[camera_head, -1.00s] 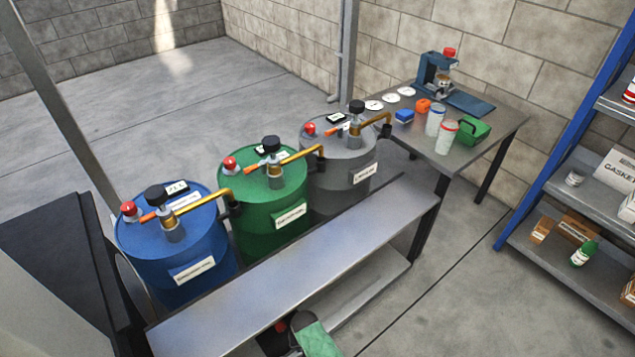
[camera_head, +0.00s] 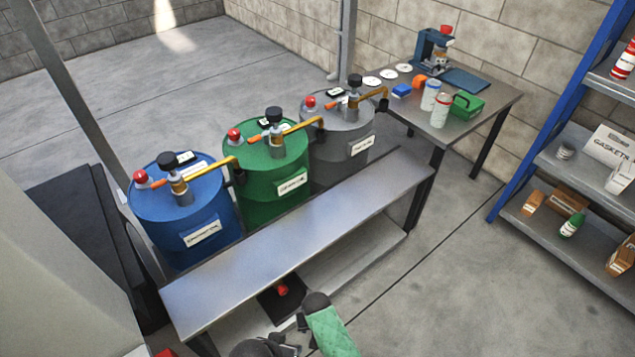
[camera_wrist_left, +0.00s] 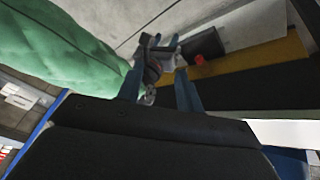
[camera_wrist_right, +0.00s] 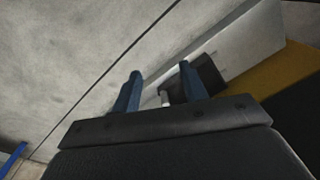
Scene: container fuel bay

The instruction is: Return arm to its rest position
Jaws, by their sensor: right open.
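My two arms show only partly at the bottom edge in the head view; a green sleeve (camera_head: 330,332) covers one of them. Their jaws are hard to make out there. In the left wrist view my left gripper (camera_wrist_left: 158,88) has its fingers apart, with nothing clearly held. Beyond them show the green sleeve and a grey and blue jaw-like part, seemingly of my other arm. In the right wrist view my right gripper (camera_wrist_right: 160,82) is open and empty. A black box (camera_wrist_right: 207,74) lies beyond its fingers, seemingly apart from them.
A long metal bench (camera_head: 300,245) stands close ahead, with a black item bearing a red knob (camera_head: 283,290) low in front. Blue (camera_head: 180,225), green (camera_head: 262,190) and grey (camera_head: 333,155) drums stand behind. A shelf rack (camera_head: 545,165) is right; floor (camera_head: 455,270) between is clear.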

